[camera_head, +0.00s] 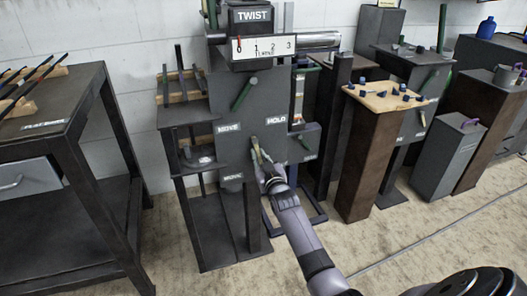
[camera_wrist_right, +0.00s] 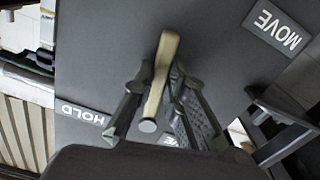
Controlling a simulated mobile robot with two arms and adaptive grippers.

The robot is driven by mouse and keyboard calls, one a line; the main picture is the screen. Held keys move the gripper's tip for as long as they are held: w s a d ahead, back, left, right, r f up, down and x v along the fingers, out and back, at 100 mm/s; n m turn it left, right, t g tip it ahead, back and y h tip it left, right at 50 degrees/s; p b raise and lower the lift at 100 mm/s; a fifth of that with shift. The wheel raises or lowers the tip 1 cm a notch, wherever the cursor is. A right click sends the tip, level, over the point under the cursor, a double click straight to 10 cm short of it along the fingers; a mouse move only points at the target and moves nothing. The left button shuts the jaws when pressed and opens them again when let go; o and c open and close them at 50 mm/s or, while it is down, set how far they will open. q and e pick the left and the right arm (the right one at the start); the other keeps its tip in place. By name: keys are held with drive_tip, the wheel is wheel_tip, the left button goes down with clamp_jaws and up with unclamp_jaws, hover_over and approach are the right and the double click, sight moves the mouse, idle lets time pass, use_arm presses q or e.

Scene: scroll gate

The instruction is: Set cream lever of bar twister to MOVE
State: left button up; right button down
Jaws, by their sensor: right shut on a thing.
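The bar twister (camera_head: 222,108) is a dark grey machine with a TWIST sign on top. My right gripper (camera_head: 263,163) is at the lever. In the right wrist view, the cream lever (camera_wrist_right: 164,70) lies between the fingers of my right gripper (camera_wrist_right: 153,100), which is shut on it; its round end shows below. The MOVE label (camera_wrist_right: 275,30) is upper right there, the HOLD label (camera_wrist_right: 83,113) lower left. My left gripper is out of view.
A dark table (camera_head: 60,120) stands left. A brown pedestal (camera_head: 370,150) with small blue pieces stands right. Open floor lies in front.

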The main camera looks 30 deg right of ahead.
sight(242, 152)
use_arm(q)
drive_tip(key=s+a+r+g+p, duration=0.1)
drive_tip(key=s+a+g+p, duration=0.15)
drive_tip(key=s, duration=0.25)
use_arm(e)
drive_tip(key=a+m, duration=0.1)
drive_tip(key=m, duration=0.1)
drive_tip(key=a+m, duration=0.2)
drive_tip(key=m, duration=0.1)
drive_tip(key=shift+w+r+m, duration=0.15)
drive_tip(key=shift+w+m, duration=0.15)
drive_tip(key=shift+w, duration=0.05)
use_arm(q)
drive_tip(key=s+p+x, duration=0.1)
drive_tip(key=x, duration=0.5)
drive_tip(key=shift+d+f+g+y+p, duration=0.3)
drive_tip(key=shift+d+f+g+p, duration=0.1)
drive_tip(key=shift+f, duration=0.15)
use_arm(e)
drive_tip(key=shift+w+a+r+m, duration=0.15)
drive_tip(key=shift+a+m, duration=0.35)
drive_tip(key=shift+m, duration=0.5)
drive_tip(key=shift+w+a+r+m, duration=0.15)
drive_tip(key=shift+a+m, duration=0.35)
drive_tip(key=shift+m, duration=0.5)
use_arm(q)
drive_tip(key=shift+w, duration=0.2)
use_arm(e)
drive_tip(key=shift+s, duration=0.1)
